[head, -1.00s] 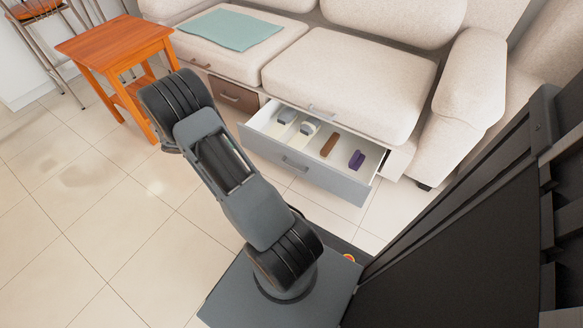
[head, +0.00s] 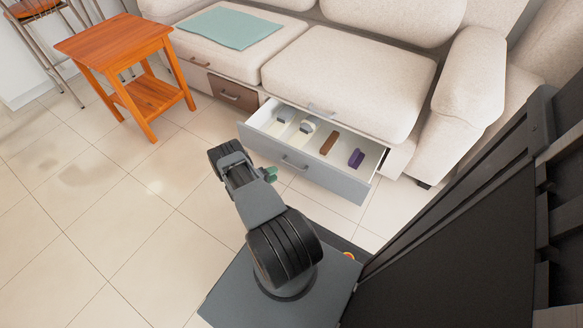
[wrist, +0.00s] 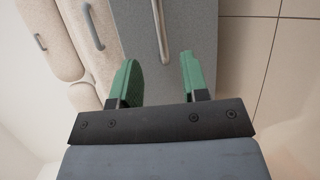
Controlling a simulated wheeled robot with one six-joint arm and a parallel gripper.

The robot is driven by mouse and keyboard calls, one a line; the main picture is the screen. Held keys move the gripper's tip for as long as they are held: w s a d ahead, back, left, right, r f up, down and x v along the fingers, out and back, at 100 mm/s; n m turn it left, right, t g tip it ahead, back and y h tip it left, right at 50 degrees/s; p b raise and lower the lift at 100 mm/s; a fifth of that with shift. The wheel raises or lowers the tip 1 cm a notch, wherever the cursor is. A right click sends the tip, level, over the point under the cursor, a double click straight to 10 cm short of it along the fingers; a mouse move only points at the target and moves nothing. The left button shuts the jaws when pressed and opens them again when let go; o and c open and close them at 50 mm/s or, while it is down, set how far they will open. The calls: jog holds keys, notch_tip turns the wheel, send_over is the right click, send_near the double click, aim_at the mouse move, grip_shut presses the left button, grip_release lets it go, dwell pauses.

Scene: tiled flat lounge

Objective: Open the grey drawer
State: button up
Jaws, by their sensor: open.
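The grey drawer (head: 324,181) under the sofa's right seat stands pulled out in the head view, with its inside showing. Several small items lie in it, among them a brown block (head: 329,143) and a purple one (head: 356,159). Its metal bar handle (head: 295,162) is on the front, and also shows in the wrist view (wrist: 160,25). My gripper (wrist: 158,75) is open and empty in the wrist view, its green fingers apart, facing the drawer front (wrist: 188,30). The handle lies ahead between the fingers' lines, and I see no grip on it. In the head view only a green fingertip shows beside my arm.
A brown drawer (head: 232,92) is shut left of the grey one. The beige sofa (head: 345,80) stands behind, with a teal cloth (head: 231,28) on it. An orange wooden side table (head: 120,48) stands at left. The tiled floor (head: 110,200) at left is clear.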

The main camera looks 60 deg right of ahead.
aim_at(292, 165)
jog(key=b+x, duration=0.2)
jog(key=x, duration=0.8)
jog(key=shift+s+d+b, duration=0.15)
jog(key=shift+d+b, duration=0.1)
jog(key=shift+b, duration=0.1)
grip_shut()
